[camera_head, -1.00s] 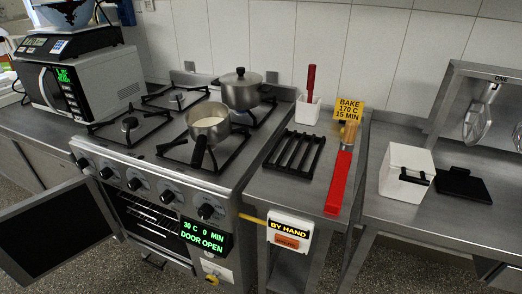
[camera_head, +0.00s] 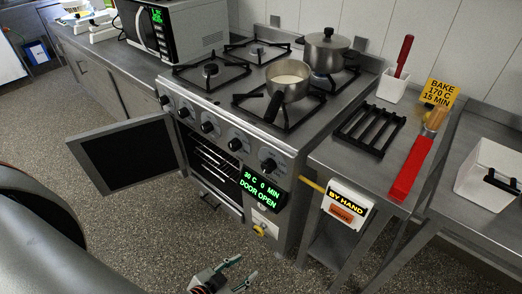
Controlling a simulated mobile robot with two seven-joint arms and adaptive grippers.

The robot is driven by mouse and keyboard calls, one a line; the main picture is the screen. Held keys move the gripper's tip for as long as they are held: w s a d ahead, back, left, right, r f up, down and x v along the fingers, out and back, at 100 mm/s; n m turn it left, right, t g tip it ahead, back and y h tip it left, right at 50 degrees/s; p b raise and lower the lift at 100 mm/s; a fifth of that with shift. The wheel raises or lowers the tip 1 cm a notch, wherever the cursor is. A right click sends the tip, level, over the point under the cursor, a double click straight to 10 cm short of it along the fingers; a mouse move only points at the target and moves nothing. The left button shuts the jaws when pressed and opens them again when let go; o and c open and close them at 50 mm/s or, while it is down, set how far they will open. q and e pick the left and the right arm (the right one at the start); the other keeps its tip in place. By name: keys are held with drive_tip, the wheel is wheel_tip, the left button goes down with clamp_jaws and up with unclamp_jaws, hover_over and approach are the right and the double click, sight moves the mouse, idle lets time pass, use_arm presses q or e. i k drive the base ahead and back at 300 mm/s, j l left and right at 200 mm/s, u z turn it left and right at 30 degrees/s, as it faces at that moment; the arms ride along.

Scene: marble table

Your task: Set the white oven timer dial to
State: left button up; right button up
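The oven (camera_head: 215,168) stands under the hob with its door (camera_head: 126,156) swung open to the left. Its green display (camera_head: 262,190) reads 30 C, 0 MIN, DOOR OPEN. Below the display is a small white panel (camera_head: 266,221) with a yellow part (camera_head: 259,231) at its lower edge; I cannot make out a dial pointer or marks on it. A yellow sign (camera_head: 440,93) reads BAKE 170 C 15 MIN. My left gripper (camera_head: 244,268) is at the bottom edge, low in front of the oven, fingers apart and empty, touching nothing. My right gripper is out of view.
Several black knobs (camera_head: 207,127) line the oven front. A pan (camera_head: 287,82) and a lidded pot (camera_head: 326,52) stand on the hob. A BY HAND box (camera_head: 346,206) hangs at the right. The floor before the oven is clear.

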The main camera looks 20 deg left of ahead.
sight(262, 207)
drive_tip(key=j+z, duration=0.15)
drive_tip(key=z, duration=0.15)
drive_tip(key=j+z, duration=0.5)
drive_tip(key=j, duration=0.2)
drive_tip(key=k+j+z, duration=0.15)
drive_tip(key=j, duration=0.25)
drive_tip(key=k+j, duration=0.1)
drive_tip(key=j, duration=0.2)
drive_tip(key=k+j+z, duration=0.15)
drive_tip(key=j, duration=0.5)
drive_tip(key=k+j, duration=0.1)
drive_tip(key=j, duration=0.25)
drive_tip(key=k+j, duration=0.15)
drive_tip(key=j, duration=0.2)
drive_tip(key=k+j, duration=0.1)
drive_tip(key=j, duration=0.25)
drive_tip(key=k+j, duration=0.15)
drive_tip(key=j, duration=0.25)
drive_tip(key=k+j+z, duration=0.1)
drive_tip(key=j, duration=0.25)
drive_tip(key=k+j, duration=0.15)
drive_tip(key=j, duration=0.2)
